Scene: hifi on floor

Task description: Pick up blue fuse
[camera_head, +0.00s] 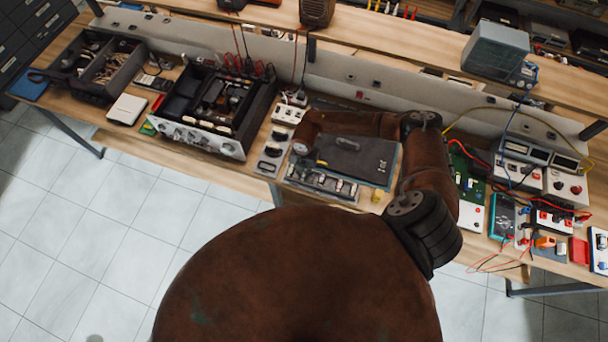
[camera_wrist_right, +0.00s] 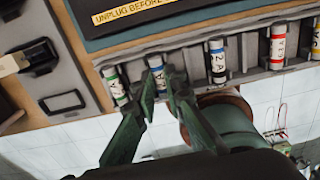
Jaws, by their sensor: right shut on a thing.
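In the right wrist view, the blue fuse (camera_wrist_right: 157,74) is a small white cylinder with blue bands. It is in line with the other fuses along the grey fuse rack (camera_wrist_right: 190,62). My right gripper (camera_wrist_right: 159,88) has one dark green finger on each side of it and is shut on it. The fingers hide part of its lower end. In the head view, the rack (camera_head: 320,180) lies at the bench's front edge; my brown right arm reaches over the bench, and its fingers cannot be made out there. My left gripper is not in view.
A green-banded fuse (camera_wrist_right: 115,86) is close on the left. A fuse with black and blue bands (camera_wrist_right: 217,61) and a red one (camera_wrist_right: 277,45) stand to the right. A dark panel (camera_head: 355,158) lies behind the rack. An open chassis (camera_head: 215,105) is farther left.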

